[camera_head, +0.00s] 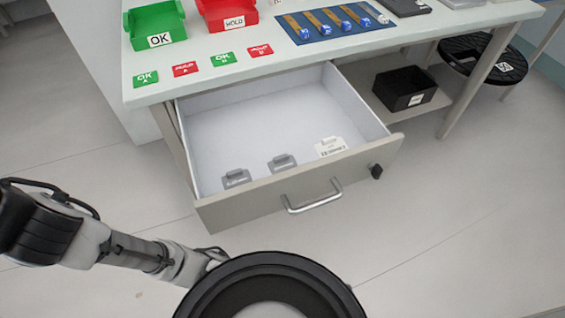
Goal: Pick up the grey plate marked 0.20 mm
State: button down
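Two small grey plates lie in the open drawer (262,120) near its front wall. The left grey plate (236,179) is darker, and the middle grey plate (282,164) lies beside it. A cream plate (330,147) lies to their right. Each has a raised tab and a printed marking too small to read, so I cannot tell which grey one says 0.20 mm. My arm enters from the left, below the drawer, and passes behind a round black part of my own body. My gripper is not visible.
The drawer front has a silver handle (313,197) and a black knob (376,171). The table top (190,88) above overhangs the drawer's rear and carries green and red bins, cards and a blue mat. A black bin (404,89) sits on the shelf at right. Floor in front is clear.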

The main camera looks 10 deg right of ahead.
aim_at(284, 161)
jog(key=u, duration=0.75)
jog(key=l+u, duration=0.85)
jog(key=k+l+u, duration=0.15)
jog(key=l, duration=0.2)
jog(key=l+u, duration=0.15)
jog(key=l, duration=0.2)
jog(key=k+l+u, duration=0.25)
jog(key=l, duration=0.25)
jog(key=k+l, duration=0.2)
jog(key=l, duration=0.15)
jog(key=k+l+u, duration=0.15)
jog(key=l, duration=0.2)
jog(key=k+l, duration=0.2)
jog(key=l, duration=0.15)
jog(key=k+l, duration=0.15)
jog(key=l, duration=0.25)
jog(key=k+l, duration=0.2)
jog(key=l, duration=0.15)
jog(key=k+l, duration=0.2)
jog(key=l, duration=0.15)
jog(key=k+l, duration=0.15)
jog(key=l, duration=0.25)
jog(key=i+l, duration=0.1)
jog(key=i, duration=0.3)
jog(key=u, duration=0.05)
